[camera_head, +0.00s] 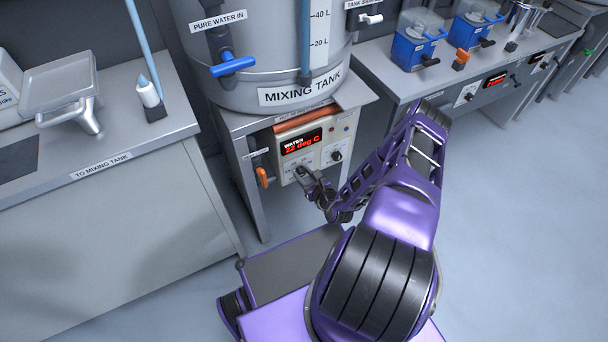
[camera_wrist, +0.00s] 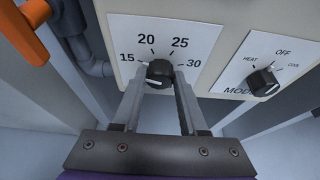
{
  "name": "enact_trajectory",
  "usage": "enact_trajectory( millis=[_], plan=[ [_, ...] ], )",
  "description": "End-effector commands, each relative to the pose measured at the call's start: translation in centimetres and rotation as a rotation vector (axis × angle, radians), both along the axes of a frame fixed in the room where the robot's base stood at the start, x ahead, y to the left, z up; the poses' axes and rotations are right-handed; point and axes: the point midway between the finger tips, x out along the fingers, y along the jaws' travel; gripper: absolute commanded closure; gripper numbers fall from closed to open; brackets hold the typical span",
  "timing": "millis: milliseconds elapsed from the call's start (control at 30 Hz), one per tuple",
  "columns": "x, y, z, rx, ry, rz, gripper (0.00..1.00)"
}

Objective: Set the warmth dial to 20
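The warmth dial (camera_wrist: 159,73) is a black round knob on a white plate marked 15, 20, 25 and 30. A white mark shows on its lower left; I cannot tell which number it points to. My gripper (camera_wrist: 160,82) has one finger on each side of the dial, close to it. I cannot tell whether the fingers press on it. In the head view my gripper (camera_head: 304,172) is at the lower left of the control panel (camera_head: 331,130) and hides the dial. The red display (camera_head: 301,142) reads WATER 22 deg C.
The mode knob (camera_wrist: 263,82) with HEAT, OFF and COOL is to the right of the dial. An orange-handled valve (camera_head: 262,177) is to the left of the panel. The mixing tank (camera_head: 262,60) stands above. A grey counter (camera_head: 95,190) is at the left; floor at the right is clear.

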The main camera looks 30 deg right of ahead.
Motion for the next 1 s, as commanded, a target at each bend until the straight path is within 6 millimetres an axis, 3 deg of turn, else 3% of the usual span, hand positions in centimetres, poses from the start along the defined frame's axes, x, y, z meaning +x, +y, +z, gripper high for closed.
enact_trajectory(
  millis=[33, 167, 567, 1000],
  plan=[
    [0.00, 0.02, 0.00, 0.000, 0.000, 0.000, 0.78],
    [-0.01, 0.03, 0.00, 0.000, 0.000, 0.001, 1.00],
    [0.00, -0.11, -0.08, 0.051, 0.001, 0.000, 1.00],
    [0.01, -0.46, -0.43, 0.381, 0.011, -0.001, 1.00]
  ],
)
